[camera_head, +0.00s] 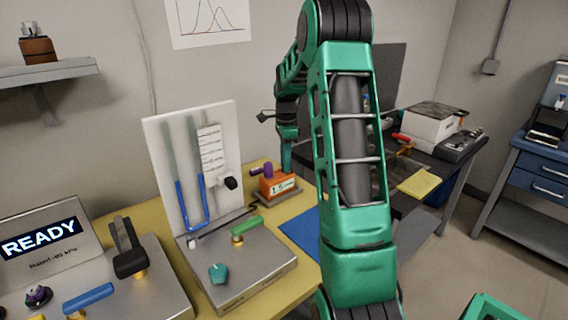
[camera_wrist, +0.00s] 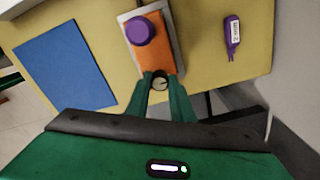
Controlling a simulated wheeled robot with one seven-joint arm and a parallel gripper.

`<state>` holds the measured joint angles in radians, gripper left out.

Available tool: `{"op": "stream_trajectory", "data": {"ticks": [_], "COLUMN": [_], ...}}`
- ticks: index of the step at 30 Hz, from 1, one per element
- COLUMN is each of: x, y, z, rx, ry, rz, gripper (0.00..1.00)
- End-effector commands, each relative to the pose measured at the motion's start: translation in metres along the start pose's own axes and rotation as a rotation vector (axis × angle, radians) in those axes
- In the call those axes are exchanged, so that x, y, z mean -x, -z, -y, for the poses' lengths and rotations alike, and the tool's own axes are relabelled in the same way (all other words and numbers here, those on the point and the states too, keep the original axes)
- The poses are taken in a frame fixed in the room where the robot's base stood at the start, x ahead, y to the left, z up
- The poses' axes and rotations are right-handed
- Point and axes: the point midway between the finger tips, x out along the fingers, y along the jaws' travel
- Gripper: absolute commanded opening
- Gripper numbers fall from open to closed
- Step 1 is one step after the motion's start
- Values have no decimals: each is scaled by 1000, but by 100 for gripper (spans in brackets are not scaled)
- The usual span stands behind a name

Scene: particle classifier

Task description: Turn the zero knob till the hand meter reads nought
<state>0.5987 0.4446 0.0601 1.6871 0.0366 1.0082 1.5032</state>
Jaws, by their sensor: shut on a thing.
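The hand meter is an orange box (camera_head: 276,184) on a grey base on the yellow bench. Its front display seems to read about 1.5, though the digits are small. A purple knob (camera_wrist: 139,31) stands on its top. In the wrist view the orange body (camera_wrist: 157,56) is seen from above. My gripper (camera_wrist: 160,85) is shut on a small round knob (camera_wrist: 160,83) at the end of the meter, with one green finger on each side. In the head view my arm reaches down behind the meter, and the fingertips are hidden.
A blue mat (camera_wrist: 66,66) lies beside the meter. A purple tagged tool (camera_wrist: 232,35) lies on the bench on the other side. A white panel with blue liquid tubes (camera_head: 160,140) stands left of the meter. A READY console (camera_head: 45,215) is further left.

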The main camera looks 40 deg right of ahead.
Motion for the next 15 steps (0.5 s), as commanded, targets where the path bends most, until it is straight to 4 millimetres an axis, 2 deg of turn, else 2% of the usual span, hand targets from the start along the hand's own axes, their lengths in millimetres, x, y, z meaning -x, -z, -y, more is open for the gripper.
{"op": "stream_trajectory", "data": {"ticks": [8,15], "x": [0,0], "y": [0,0], "z": [0,0], "rx": [136,344], "ry": [1,1], "rz": [-2,-3], "gripper": [0,0]}}
